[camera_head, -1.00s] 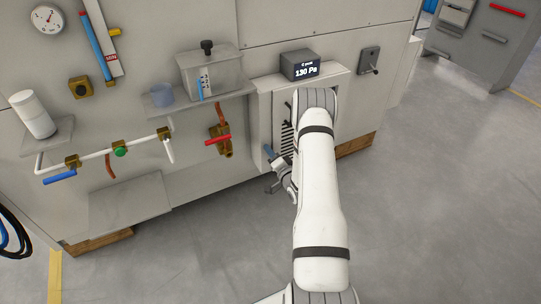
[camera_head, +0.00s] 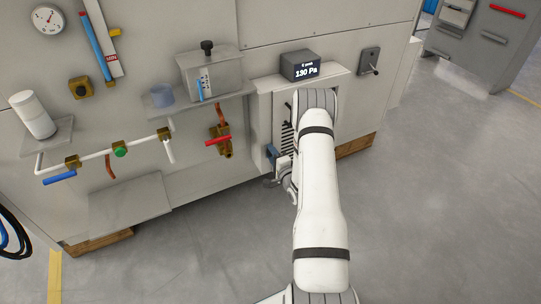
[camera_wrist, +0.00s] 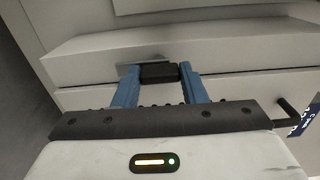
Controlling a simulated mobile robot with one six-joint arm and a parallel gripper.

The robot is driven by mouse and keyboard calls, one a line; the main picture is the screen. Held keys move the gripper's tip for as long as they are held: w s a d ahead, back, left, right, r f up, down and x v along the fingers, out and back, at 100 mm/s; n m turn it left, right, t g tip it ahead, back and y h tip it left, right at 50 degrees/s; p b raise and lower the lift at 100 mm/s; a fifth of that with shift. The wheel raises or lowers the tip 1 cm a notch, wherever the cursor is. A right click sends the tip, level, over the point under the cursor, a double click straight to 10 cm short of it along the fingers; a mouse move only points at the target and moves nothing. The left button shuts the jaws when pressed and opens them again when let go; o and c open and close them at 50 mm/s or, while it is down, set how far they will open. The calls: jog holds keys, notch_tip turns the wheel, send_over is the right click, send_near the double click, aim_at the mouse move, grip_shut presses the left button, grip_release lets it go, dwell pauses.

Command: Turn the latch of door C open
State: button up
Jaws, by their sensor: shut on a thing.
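My gripper (camera_wrist: 158,73) has two blue fingers, shut on a short black block, which looks like the latch (camera_wrist: 158,75), in the wrist view. A grey plate shows just behind the block. I cannot tell the latch's angle clearly.
The display box (camera_head: 300,66) reads 130 Pa above the door. Left of it are a red-handled valve (camera_head: 218,140), a shelf (camera_head: 160,105) and white piping (camera_head: 120,150). A black bar handle (camera_wrist: 287,107) shows at right in the wrist view. The floor at right is clear.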

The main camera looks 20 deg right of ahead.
jog(key=o, duration=1)
jog(key=s+p, duration=0.2)
jog(key=s, duration=0.5)
jog(key=shift+s+d, duration=0.15)
jog(key=shift+s, duration=0.25)
